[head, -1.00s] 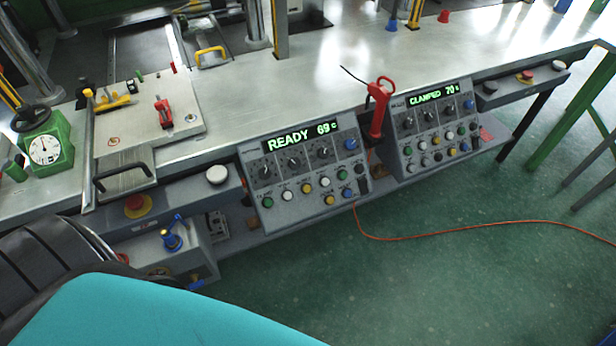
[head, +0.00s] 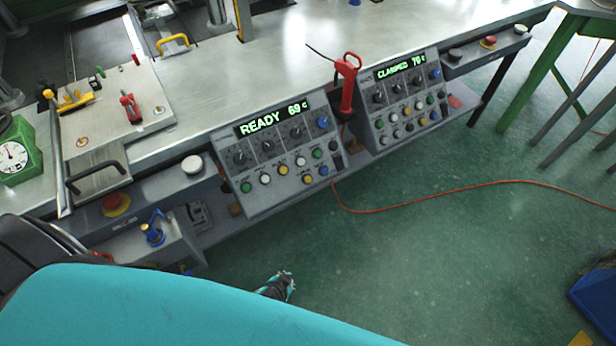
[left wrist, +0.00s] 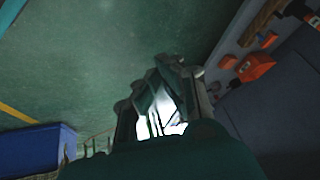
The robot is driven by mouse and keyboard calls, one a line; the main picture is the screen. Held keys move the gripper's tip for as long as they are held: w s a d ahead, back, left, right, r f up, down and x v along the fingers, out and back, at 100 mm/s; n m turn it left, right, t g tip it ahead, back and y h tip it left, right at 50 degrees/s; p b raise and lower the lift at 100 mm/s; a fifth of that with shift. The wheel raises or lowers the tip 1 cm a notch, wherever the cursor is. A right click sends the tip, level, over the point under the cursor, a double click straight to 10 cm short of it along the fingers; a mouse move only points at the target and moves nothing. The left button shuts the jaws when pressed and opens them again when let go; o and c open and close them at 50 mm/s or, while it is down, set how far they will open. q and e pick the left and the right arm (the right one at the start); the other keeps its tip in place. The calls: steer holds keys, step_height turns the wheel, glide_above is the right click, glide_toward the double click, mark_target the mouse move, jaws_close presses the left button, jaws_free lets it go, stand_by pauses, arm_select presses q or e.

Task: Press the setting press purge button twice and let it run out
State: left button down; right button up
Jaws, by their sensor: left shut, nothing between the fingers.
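The left control panel (head: 277,148) on the bench front has a lit display reading READY 69 c. The right control panel (head: 398,99) reads CLAMPED 70 c. Both carry knobs and rows of coloured round buttons. The labels are too small to tell which button is purge or which panel is the setting press. My left gripper (head: 286,279) shows in the head view below the left panel, over the green floor, apart from the buttons. In the left wrist view it (left wrist: 163,82) is shut and empty. My right gripper is not in view.
A red-handled tool (head: 348,84) stands between the panels. An orange cable (head: 440,193) crosses the floor. A red stop button (head: 116,204) and blue valve (head: 153,232) lie left of the panels. A blue bin (head: 597,300) stands at right.

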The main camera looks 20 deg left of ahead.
arm_select(q)
steer(key=w+d+r+t, duration=0.3)
steer(key=w+r+t, duration=0.1)
steer(key=w+r, duration=0.85)
steer(key=n+t+y+p, duration=0.1)
steer(key=n+t+p, duration=0.1)
steer(key=t, duration=0.2)
glide_toward(312, 180)
steer(key=w+d+r, duration=0.3)
steer(key=d+r, duration=0.3)
steer(key=shift+s, duration=0.15)
steer(key=shift+w+a+f+b, duration=0.65)
steer(key=shift+w+a+f, duration=0.05)
steer(key=shift+a+f, duration=0.25)
steer(key=shift+w+a+f+b, duration=0.7)
steer(key=shift+a+f, duration=0.1)
steer(key=shift+f, duration=0.1)
steer(key=shift+w+a+f+b, duration=0.6)
steer(key=shift+w+a+f, duration=0.1)
steer(key=shift+a+f, duration=0.25)
steer(key=shift+f, duration=0.1)
steer(key=shift+w+a+f+b, duration=0.15)
steer(key=shift+w+a+b, duration=0.05)
steer(key=shift+a+b, duration=0.1)
